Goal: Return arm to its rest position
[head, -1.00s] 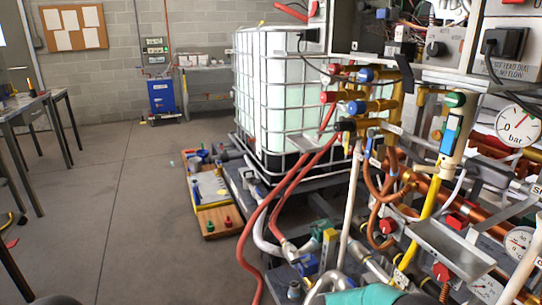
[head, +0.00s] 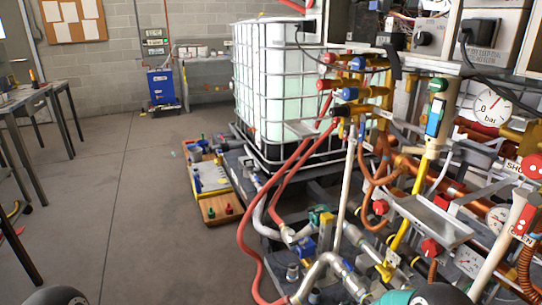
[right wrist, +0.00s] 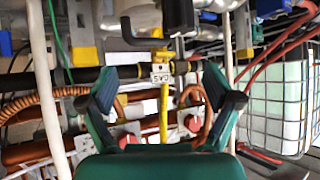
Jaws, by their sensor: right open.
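My right gripper (right wrist: 158,85) shows in the right wrist view, with its two dark fingers spread wide and nothing held between them. Behind the gap stand a yellow pipe (right wrist: 163,118) and a small label reading GAS (right wrist: 160,73). The fingers appear in front of the pipework; whether they touch it I cannot tell. In the head view only a teal and black part of my right arm (head: 405,297) shows at the bottom edge, below the pipes. A dark rounded part of my left arm (head: 60,297) shows at the bottom left. My left gripper is out of view.
Dense pipes and valves fill the right side, with a pressure gauge (head: 493,107) and a grey tray (head: 432,217). A caged white tank (head: 270,90) and red hoses (head: 250,235) stand at the middle. The floor (head: 110,220) at left is mostly clear, beside workbenches (head: 40,95).

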